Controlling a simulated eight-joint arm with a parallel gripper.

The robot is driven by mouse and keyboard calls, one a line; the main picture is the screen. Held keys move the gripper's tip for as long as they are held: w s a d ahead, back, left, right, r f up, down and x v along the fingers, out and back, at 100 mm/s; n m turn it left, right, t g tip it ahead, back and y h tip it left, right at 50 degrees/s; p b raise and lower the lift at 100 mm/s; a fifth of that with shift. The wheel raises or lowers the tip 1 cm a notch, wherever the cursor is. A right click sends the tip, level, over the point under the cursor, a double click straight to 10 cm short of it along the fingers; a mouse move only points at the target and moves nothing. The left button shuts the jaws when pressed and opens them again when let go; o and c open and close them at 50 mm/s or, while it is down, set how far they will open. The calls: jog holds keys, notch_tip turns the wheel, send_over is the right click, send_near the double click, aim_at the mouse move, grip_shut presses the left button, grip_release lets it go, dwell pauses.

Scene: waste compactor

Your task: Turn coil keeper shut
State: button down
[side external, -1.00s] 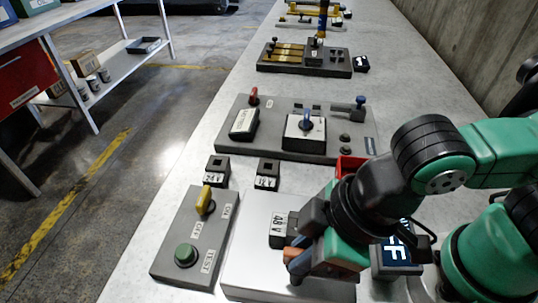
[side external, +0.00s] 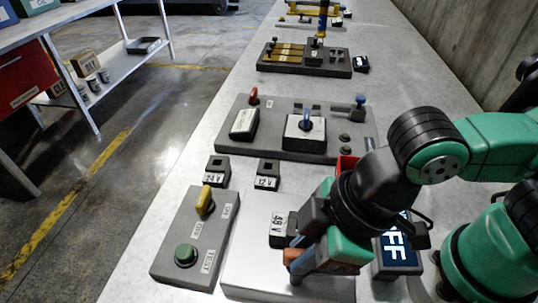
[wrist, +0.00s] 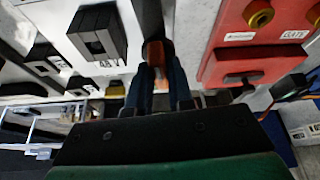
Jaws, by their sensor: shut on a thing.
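A small orange-brown piece, which I take for the coil keeper (wrist: 158,56), shows between my fingers in the wrist view. In the side view an orange-brown end (side external: 292,256) shows by the fingers, just below the 48 V block. My gripper (wrist: 161,78) has its dark blue fingers shut on this piece; in the side view the gripper (side external: 297,273) is low over the pale plate. The black 48 V block (side external: 279,228) sits just beyond the fingers, and part of it is hidden by my wrist. The keeper's exact angle cannot be told.
A red panel with yellow-ringed sockets (wrist: 262,22) stands close to the right of my fingers. A display reading FF (side external: 397,252) is partly behind my wrist. A grey panel with a yellow lever and green button (side external: 186,254) lies left. Two small black blocks (side external: 217,171) (side external: 267,173) stand beyond.

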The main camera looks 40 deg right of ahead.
jog(key=n, duration=0.2)
jog(key=n+g, duration=0.1)
jog(key=n, duration=0.1)
jog(key=shift+w+d+g+y, duration=0.1)
jog(key=shift+g+y, duration=0.2)
jog(key=n+g, duration=0.1)
jog(key=n, duration=0.3)
jog(key=n+g, duration=0.2)
jog(key=n, duration=0.2)
jog(key=shift+w, duration=0.1)
jog(key=shift+n+g+h, duration=0.5)
jog(key=shift+n+g, duration=0.1)
jog(key=shift+n, duration=1.6)
jog(key=c, duration=0.8)
grip_release()
